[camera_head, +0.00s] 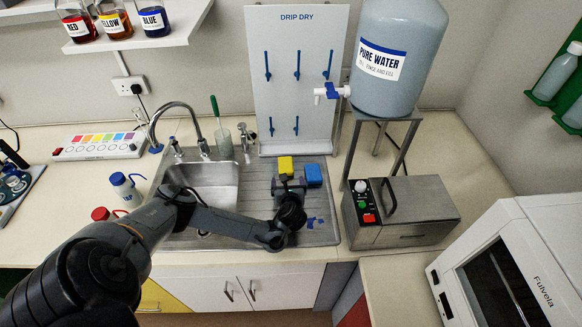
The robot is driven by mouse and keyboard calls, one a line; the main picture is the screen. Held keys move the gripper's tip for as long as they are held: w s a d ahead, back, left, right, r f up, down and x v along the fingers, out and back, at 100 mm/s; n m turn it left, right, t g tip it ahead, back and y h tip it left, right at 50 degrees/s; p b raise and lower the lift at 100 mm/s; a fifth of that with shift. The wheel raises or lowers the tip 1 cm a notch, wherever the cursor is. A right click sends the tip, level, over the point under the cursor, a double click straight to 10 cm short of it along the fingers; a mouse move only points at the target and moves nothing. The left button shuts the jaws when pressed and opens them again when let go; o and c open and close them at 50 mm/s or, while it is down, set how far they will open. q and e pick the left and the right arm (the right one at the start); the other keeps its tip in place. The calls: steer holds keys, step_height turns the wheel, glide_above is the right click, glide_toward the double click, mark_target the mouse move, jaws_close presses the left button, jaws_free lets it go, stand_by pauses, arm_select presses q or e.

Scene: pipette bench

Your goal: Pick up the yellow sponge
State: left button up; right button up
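The yellow sponge (285,164) is on the ribbed metal drainboard, at its back edge below the drip-dry board. A blue sponge (313,174) is close to its right. My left gripper (288,181) is just in front of the yellow sponge, pointing toward it. Its fingers look spread apart with nothing seen between them. The gripper hides the front lower part of the yellow sponge, and I cannot tell whether they touch. My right gripper is not in view.
The sink basin (205,178) and tap (177,110) are to the left. The drip-dry board (296,75) stands behind. A metal box with a control panel (410,205) and the water tank stand (400,135) are to the right. Small blue pieces (315,222) lie at the front of the drainboard.

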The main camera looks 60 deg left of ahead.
mark_target(286, 172)
arm_select(q)
steer(key=shift+w+a+f+b, duration=0.2)
steer(key=shift+a+f, duration=0.1)
steer(key=shift+a, duration=0.15)
steer(key=shift+w+a+f+b, duration=0.1)
steer(key=shift+a+f+b, duration=0.05)
steer(key=shift+a+f, duration=0.2)
steer(key=shift+w+a+f, duration=0.1)
steer(key=shift+w+a, duration=0.3)
steer(key=shift+a, duration=0.2)
steer(key=b+x, duration=0.1)
steer(key=x, duration=0.2)
steer(key=shift+w+a+f+b, duration=0.1)
steer(key=shift+a+f+b, duration=0.1)
steer(key=shift+f+b, duration=0.15)
steer(key=shift+w+a+f, duration=0.2)
steer(key=shift+w+a, duration=0.15)
steer(key=shift+a, duration=0.25)
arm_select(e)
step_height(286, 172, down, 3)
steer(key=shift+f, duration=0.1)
arm_select(q)
steer(key=c, duration=1)
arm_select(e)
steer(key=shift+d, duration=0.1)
